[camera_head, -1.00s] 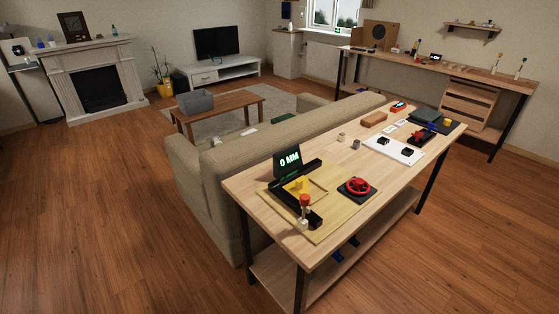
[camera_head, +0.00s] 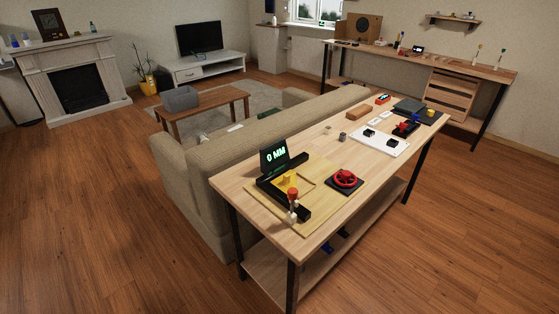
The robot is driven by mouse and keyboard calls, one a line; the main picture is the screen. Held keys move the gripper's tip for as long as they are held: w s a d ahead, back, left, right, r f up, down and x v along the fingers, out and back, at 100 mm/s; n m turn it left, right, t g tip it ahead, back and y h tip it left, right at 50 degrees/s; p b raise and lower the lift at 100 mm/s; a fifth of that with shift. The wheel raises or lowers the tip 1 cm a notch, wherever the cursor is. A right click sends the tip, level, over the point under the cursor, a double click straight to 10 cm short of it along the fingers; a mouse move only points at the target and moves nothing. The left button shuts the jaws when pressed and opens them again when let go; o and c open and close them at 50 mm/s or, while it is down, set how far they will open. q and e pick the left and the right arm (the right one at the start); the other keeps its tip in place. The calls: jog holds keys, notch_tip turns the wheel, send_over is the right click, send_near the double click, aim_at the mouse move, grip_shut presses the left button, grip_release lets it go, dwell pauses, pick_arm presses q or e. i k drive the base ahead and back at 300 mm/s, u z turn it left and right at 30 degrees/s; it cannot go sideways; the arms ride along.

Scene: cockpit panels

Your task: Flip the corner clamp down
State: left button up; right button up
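A wooden board (camera_head: 268,214) lies on the near end of the long workbench (camera_head: 334,208). On it a black L-shaped frame (camera_head: 276,197) borders a shallow recess with a yellow block (camera_head: 287,178) in it. A red-topped upright lever (camera_head: 292,202) with a pale lower part stands at the near corner of this frame; I cannot tell whether it is the corner clamp. A dark display (camera_head: 275,155) reading "0 MM" stands behind the frame. A red handwheel (camera_head: 345,178) on a black base sits to the right. Neither of my grippers shows.
A beige sofa (camera_head: 190,171) stands along the workbench's far left side. Farther along the bench are a white plate with black parts (camera_head: 378,142), a brown block (camera_head: 359,112) and small cubes. Open wooden floor (camera_head: 120,240) lies left and right of the bench.

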aim_at(292, 193)
jog(key=z, duration=1.05)
jog(key=k, duration=0.6)
jog(key=u, duration=1.2)
jog(key=i, duration=0.5)
jog(key=z, duration=0.05)
